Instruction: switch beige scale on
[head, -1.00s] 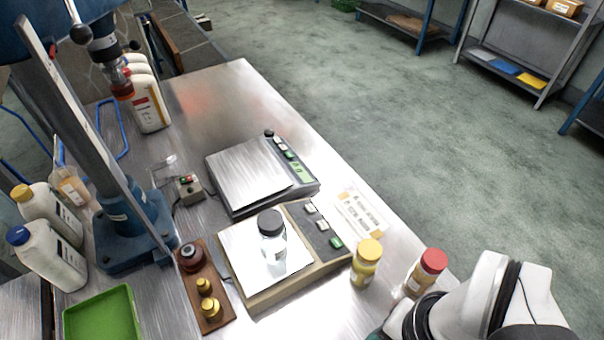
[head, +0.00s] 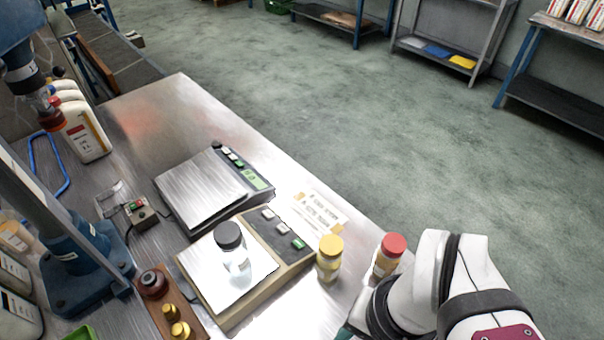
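The beige scale (head: 222,318) stands on the metal bench in the head view, with a bright square pan and a dark panel (head: 270,231) along its right side. The panel carries two pale buttons and a green part (head: 298,244); whether it is lit as a display I cannot tell. A clear jar with a black lid (head: 233,250) stands upright on the pan. My white arm comes in at the lower right, to the right of the scale. My gripper's fingers are not visible.
A dark scale (head: 203,187) stands behind the beige one. A yellow-capped bottle (head: 330,258) and a red-capped bottle (head: 388,255) stand between the beige scale and my arm. A wooden block with brass weights (head: 164,318) is at its left. A label card (head: 319,213) lies behind the bottles.

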